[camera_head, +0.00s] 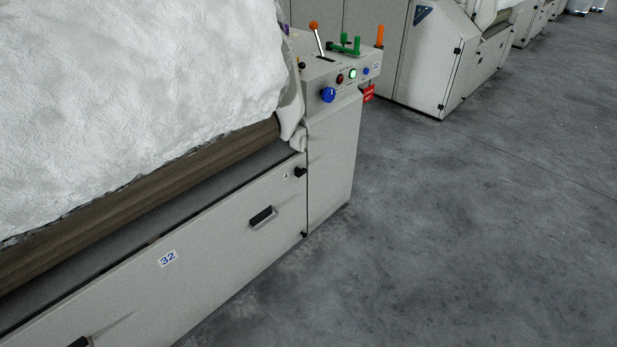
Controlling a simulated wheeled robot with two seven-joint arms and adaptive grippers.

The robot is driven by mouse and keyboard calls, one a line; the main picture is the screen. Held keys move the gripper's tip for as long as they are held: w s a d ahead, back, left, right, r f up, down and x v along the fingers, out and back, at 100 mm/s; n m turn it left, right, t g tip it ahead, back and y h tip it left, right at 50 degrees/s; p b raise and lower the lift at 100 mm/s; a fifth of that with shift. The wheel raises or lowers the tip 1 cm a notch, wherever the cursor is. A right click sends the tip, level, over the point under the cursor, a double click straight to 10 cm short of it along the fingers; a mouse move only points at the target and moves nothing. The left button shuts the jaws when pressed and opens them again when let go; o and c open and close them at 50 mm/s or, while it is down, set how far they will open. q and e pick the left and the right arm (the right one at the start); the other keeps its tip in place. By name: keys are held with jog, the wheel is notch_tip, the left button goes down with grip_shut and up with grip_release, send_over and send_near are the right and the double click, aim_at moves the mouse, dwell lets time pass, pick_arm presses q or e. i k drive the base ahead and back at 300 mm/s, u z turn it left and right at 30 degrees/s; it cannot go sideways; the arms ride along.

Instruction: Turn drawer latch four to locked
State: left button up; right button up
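A long pale grey drawer front (215,262) marked "32" runs along the machine from the lower left to the middle. A small black latch knob (300,172) sits at its upper right corner, beside a small label (285,177) that seems to read 4. The latch is too small to tell which way it is turned. A dark recessed handle (262,217) is on the drawer front, left of and below the latch. Neither of my grippers is in view.
A control box (340,75) with a blue knob (328,95), lit buttons and levers stands above and right of the latch. White fibre (130,100) covers the machine at left. The grey floor (450,230) at right is clear.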

aim_at(299, 172)
jog(key=u, duration=0.5)
jog(key=i, duration=1.65)
jog(key=z, duration=0.25)
